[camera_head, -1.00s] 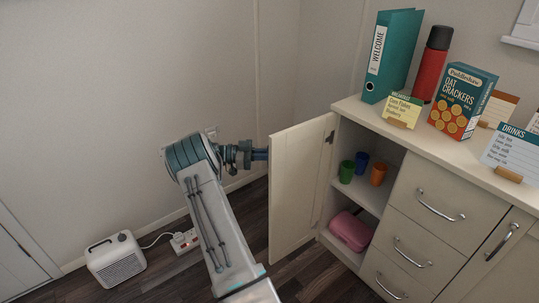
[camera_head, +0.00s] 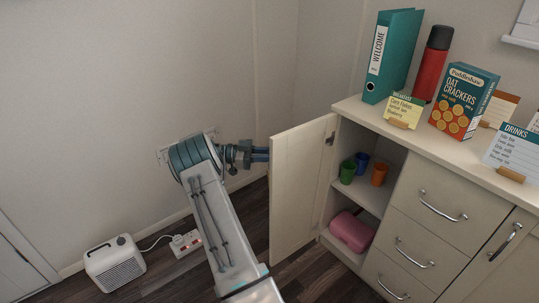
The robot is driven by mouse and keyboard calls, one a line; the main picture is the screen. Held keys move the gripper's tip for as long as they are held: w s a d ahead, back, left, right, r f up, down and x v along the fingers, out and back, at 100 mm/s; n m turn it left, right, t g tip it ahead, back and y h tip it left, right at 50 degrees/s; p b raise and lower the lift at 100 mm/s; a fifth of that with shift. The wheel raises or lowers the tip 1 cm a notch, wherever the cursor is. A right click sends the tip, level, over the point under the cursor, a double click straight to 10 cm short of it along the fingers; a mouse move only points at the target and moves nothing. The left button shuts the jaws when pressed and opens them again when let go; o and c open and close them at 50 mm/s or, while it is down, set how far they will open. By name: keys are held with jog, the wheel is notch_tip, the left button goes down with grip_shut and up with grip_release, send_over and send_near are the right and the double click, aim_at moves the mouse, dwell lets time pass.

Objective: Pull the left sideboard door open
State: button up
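The left sideboard door (camera_head: 298,188) stands wide open, swung out to the left, with its inner face toward me. The sideboard (camera_head: 440,170) is cream, and its left compartment is exposed. My gripper (camera_head: 262,154) is at the far side of the door, near its outer upper edge. Its fingertips are hidden or too small to read, so I cannot tell whether they are open or touch the door. The door's handle is hidden on its far face.
Inside are green (camera_head: 347,171), blue (camera_head: 362,161) and orange (camera_head: 379,174) cups above a pink box (camera_head: 351,231). Drawers (camera_head: 435,207) are to the right. A white heater (camera_head: 115,263) and a power strip (camera_head: 187,243) are on the floor at left. The wall is close behind my arm.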

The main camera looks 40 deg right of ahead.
jog(key=p+v, duration=0.1)
jog(key=v, duration=1.2)
jog(key=shift+w+a, duration=0.25)
jog(key=shift+a, duration=0.1)
